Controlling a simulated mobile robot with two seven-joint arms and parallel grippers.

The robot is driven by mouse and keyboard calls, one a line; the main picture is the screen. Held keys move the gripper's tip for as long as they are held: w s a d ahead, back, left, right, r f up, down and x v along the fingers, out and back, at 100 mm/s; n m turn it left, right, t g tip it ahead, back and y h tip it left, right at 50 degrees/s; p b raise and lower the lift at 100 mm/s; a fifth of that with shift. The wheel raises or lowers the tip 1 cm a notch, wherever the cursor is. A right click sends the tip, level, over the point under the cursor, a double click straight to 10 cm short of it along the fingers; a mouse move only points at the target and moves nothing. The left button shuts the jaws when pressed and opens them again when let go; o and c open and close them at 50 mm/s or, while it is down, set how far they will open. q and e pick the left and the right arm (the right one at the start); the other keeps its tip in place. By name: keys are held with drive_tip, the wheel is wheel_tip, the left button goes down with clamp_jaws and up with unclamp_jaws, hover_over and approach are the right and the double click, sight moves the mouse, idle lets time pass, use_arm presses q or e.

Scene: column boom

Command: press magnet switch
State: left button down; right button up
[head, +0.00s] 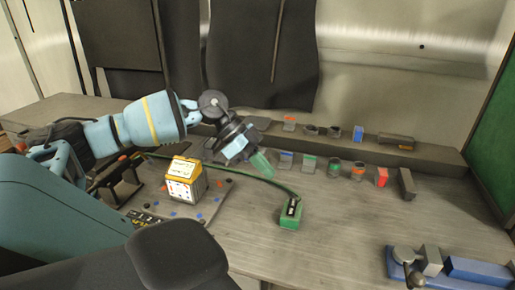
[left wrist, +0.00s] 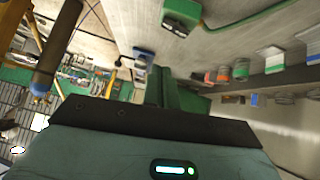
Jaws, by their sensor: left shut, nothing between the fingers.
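A small green box with a dark top (head: 291,212), which looks like the magnet switch, sits on the bench with a green cable running from its back. It also shows at the top of the left wrist view (left wrist: 182,14). My left gripper (head: 263,164) is shut and empty, its green fingers pointing down to the right. In the head view it is behind and left of the box, apart from it. The shut fingers also show in the left wrist view (left wrist: 162,90). My right gripper is not in view.
A yellow and white block (head: 186,188) stands on a panel with coloured knobs at the left. Several small coloured parts line the back ledge (head: 440,155). A blue vise (head: 470,268) is at the front right. The bench right of the green box is clear.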

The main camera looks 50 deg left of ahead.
use_arm(q)
drive_tip(key=v, duration=0.2)
drive_tip(key=shift+s+r, duration=0.25)
drive_tip(key=shift+r, duration=0.05)
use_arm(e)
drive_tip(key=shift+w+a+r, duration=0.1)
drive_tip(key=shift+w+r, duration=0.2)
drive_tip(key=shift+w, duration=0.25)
use_arm(q)
drive_tip(key=shift+d, duration=0.1)
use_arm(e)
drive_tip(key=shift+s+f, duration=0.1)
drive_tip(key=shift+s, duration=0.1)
